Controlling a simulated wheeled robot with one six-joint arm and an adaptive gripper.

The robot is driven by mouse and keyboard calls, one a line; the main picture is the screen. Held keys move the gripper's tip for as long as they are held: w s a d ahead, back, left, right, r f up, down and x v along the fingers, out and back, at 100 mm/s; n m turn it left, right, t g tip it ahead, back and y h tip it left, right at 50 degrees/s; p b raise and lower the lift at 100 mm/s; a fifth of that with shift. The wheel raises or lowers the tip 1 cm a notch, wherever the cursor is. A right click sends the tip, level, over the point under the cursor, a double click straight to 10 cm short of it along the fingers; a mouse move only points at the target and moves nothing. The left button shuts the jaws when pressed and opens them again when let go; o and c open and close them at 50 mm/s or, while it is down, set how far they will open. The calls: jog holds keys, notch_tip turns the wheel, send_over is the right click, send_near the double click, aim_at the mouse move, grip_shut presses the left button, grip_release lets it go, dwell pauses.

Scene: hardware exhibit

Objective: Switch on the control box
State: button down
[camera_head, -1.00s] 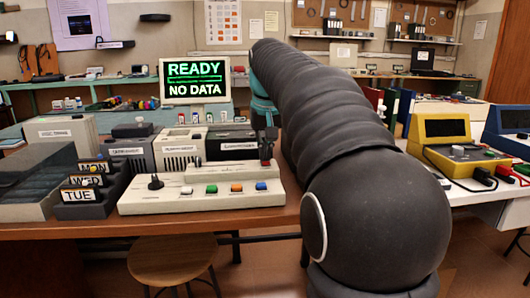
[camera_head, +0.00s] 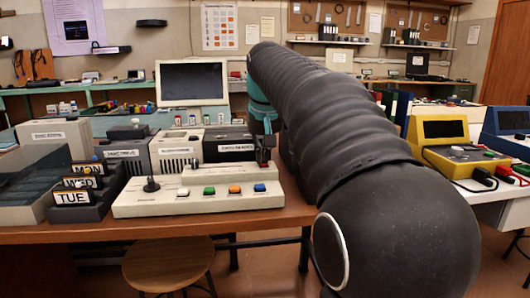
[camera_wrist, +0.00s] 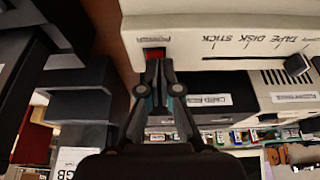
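The control box (camera_head: 150,207) is a low off-white console on the table, with a black joystick (camera_head: 151,184) at its left and white, green, orange and blue buttons along the front. In the wrist view, a face of the box (camera_wrist: 230,30) appears upside down, with printed labels and a red switch (camera_wrist: 155,56) near its corner. My gripper (camera_wrist: 159,66) has its fingertips together right at the red switch; whether they touch it I cannot tell. They hold nothing visible.
A monitor (camera_head: 193,83) with a dark screen stands behind the box. Dark and beige drive units (camera_head: 176,150) stand close behind it. A rack of day cards (camera_head: 84,195) is at left. A yellow instrument (camera_head: 440,130) stands at right. A stool (camera_head: 168,262) is in front.

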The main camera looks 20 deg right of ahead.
jog(key=shift+w+d+r+p, duration=0.15)
jog(key=shift+w+d+p, duration=0.1)
jog(key=shift+w+p, duration=0.25)
jog(key=shift+r+p, duration=0.45)
jog(key=shift+r, duration=0.1)
jog(key=v, duration=1.2)
jog(key=shift+s+r+p, duration=0.25)
jog(key=shift+s+p, duration=0.2)
jog(key=shift+s, duration=0.1)
jog(key=shift+a, duration=0.15)
jog(key=s+a+f+n, duration=0.1)
jog(key=s+a+f, duration=0.2)
jog(key=s+f, duration=0.8)
jog(key=s+a+f+n+t+y, duration=0.1)
jog(key=s+a+f, duration=0.3)
jog(key=s+f, duration=0.8)
notch_tip(320, 180, down, 7)
jog(key=shift+s+a+f+n+t, duration=0.2)
jog(key=shift+s+a+n+t, duration=0.1)
jog(key=shift+a, duration=0.05)
jog(key=shift+d, duration=0.1)
